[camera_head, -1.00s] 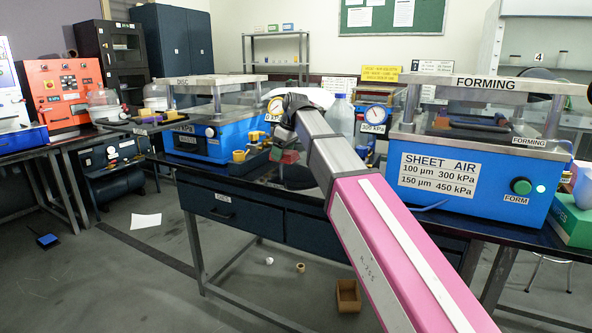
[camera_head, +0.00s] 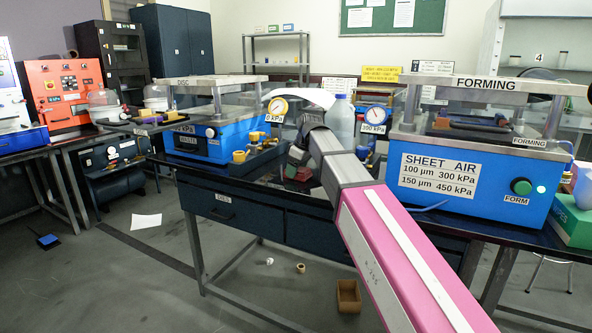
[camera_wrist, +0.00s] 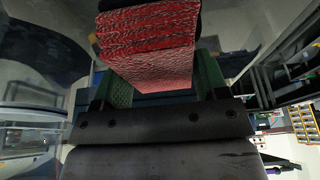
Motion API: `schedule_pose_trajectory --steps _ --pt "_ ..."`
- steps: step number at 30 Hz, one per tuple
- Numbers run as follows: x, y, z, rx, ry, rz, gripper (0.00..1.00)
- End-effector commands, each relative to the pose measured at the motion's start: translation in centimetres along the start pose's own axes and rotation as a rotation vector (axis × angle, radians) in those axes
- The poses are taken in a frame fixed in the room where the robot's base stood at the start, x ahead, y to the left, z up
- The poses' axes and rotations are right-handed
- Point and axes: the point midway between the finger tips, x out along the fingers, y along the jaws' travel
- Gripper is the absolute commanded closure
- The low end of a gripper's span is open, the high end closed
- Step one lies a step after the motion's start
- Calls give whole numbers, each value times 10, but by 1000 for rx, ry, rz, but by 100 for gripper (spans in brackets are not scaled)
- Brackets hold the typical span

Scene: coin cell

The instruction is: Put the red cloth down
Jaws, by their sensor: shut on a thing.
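The red cloth (camera_wrist: 150,45) is a folded, textured red block in the wrist view. It sits between the green fingers of my gripper (camera_wrist: 160,82), which is shut on it. In the head view my gripper (camera_head: 298,157) is low over the middle of the dark bench (camera_head: 262,181), between the two blue machines. A small red patch of the cloth (camera_head: 303,173) shows just below it. My arm partly hides this spot, and I cannot tell whether the cloth touches the bench top.
The blue DISC machine (camera_head: 190,142) stands left on the bench and the blue FORMING machine (camera_head: 465,185) right. Yellow-topped fittings (camera_head: 240,156) are close left of my gripper. Round gauges (camera_head: 277,107) and a clear bottle (camera_head: 341,122) stand behind. A cardboard box (camera_head: 348,297) is on the floor.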

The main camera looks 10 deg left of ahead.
Motion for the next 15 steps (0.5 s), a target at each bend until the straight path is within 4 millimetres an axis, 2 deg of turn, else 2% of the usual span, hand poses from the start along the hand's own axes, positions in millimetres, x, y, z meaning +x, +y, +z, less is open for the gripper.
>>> schedule_pose_trajectory --steps 5,6,7,8,15 --pt "3 0 1 0 0 0 67" --pt "2 0 1 0 0 0 20" --pt "2 0 1 0 0 0 10" --pt "2 0 1 0 0 0 7" --pt "2 0 1 0 0 0 7"
